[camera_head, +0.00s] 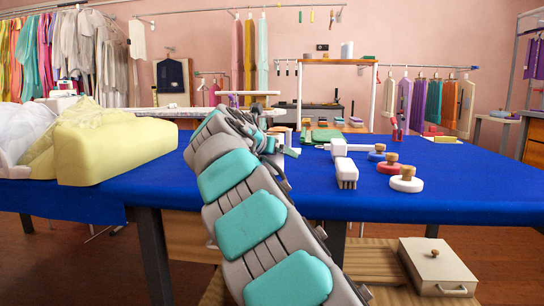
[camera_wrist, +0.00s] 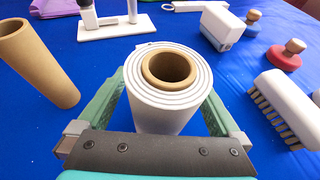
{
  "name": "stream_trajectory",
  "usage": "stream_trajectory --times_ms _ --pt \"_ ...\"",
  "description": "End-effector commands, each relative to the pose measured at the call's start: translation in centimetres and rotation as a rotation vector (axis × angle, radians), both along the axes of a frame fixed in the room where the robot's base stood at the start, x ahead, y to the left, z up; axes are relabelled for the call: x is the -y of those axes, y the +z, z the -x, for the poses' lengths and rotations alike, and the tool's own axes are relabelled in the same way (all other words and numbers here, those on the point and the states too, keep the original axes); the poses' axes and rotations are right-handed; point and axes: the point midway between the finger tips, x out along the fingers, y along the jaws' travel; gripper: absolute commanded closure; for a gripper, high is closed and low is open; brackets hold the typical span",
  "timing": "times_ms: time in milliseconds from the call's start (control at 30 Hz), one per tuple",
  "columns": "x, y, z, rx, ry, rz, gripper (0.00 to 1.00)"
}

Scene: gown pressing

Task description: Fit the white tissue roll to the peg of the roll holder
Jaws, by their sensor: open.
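The white tissue roll (camera_wrist: 165,92), with a brown cardboard core, stands upright on the blue table in the wrist view. My gripper (camera_wrist: 168,97) is open, with its green fingers on either side of the roll; I cannot tell whether they touch it. A white base with a dark upright and a white post, apparently the roll holder (camera_wrist: 112,32), stands beyond the roll, cut off by the top edge. In the head view my gripper (camera_head: 283,141) is over the table, and my arm hides much of that area.
A brown cardboard tube (camera_wrist: 38,62) stands left of the roll. A white brush (camera_wrist: 285,105) lies to the right. A white block (camera_wrist: 222,25), a blue knobbed disc (camera_wrist: 247,27) and a red one (camera_wrist: 286,57) are beyond. A yellow padded block (camera_head: 115,148) occupies the table's left.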

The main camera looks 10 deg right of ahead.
Motion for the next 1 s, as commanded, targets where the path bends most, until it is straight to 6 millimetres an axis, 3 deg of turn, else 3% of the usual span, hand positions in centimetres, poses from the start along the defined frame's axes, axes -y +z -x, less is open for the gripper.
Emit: stream_trajectory --times_ms 133,900,1000 --pt "-0.06 0.10 0.04 0.001 0.001 0.000 0.00" --pt "-0.10 0.14 0.06 0.002 0.001 0.000 0.87" --pt "-0.09 0.15 0.05 0.002 0.001 0.000 0.92"
